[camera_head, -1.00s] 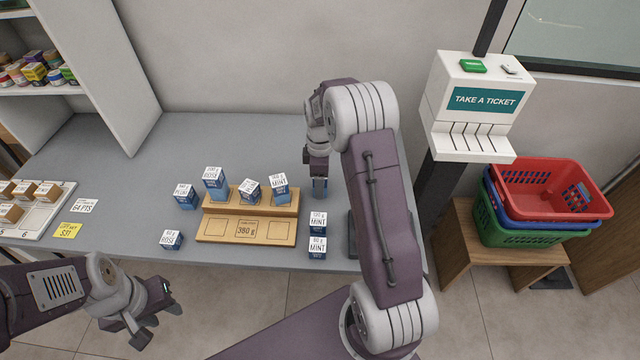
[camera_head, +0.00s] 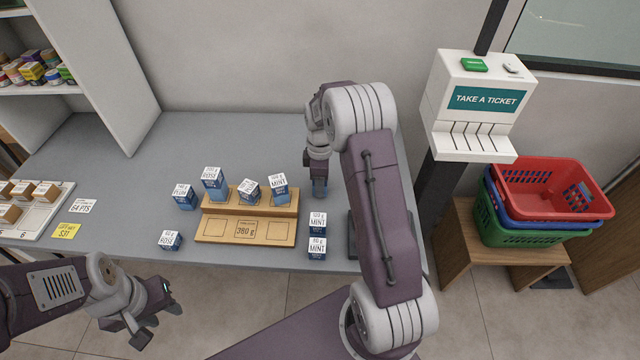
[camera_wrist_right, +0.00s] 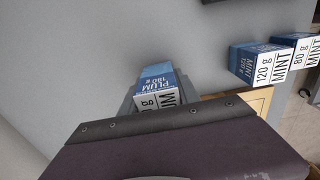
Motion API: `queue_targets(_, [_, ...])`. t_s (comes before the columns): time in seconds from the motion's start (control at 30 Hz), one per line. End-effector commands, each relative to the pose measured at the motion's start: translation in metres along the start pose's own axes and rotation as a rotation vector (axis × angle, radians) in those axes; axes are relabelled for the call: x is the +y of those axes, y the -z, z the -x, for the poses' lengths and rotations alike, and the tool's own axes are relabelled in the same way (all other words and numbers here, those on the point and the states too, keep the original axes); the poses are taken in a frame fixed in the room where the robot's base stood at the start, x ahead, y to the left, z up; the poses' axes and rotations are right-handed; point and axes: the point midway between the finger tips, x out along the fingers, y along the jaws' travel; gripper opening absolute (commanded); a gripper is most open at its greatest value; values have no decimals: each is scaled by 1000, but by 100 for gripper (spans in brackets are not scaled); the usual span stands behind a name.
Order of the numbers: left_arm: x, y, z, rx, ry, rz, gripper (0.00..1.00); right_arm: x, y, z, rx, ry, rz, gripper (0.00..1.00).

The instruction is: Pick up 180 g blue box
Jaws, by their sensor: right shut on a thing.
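The blue box marked 180 g PLUM (camera_wrist_right: 158,84) is between the fingers of my right gripper (camera_wrist_right: 150,100) in the right wrist view, its blue label side and white top showing. In the head view my right gripper (camera_head: 319,188) points down at the counter, right of the wooden stand, and only a bit of the blue box shows at its tip. I cannot tell whether the box still touches the counter. My left gripper (camera_head: 145,318) hangs off the counter's front edge, away from the boxes, with its fingers apart and nothing visible between them.
A wooden stand (camera_head: 245,229) marked 380 g holds ROSE (camera_head: 213,183), MINT (camera_head: 280,187) and another box (camera_head: 248,190). PLUM (camera_head: 184,196) and ROSE (camera_head: 170,240) boxes stand left. Two MINT boxes (camera_head: 317,222) (camera_head: 317,247) stand in front of my right gripper. The back counter is clear.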

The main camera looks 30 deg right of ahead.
Motion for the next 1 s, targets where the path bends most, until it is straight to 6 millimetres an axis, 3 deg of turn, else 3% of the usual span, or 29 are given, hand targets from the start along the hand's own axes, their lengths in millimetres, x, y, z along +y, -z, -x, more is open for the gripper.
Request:
queue_targets(0.2, [0,0,4,0,0,0,36,-1,-3,38,1,-5,-2,0])
queue_targets(0.6, [0,0,2,0,0,0,36,-60,-75,90,1,-3,-4,0])
queue_targets(0.8, [0,0,3,0,0,0,36,-72,-89,102,0,-2,-1,0])
queue_targets(1.0, [0,0,3,0,0,0,36,-74,-91,102,0,-1,0,0])
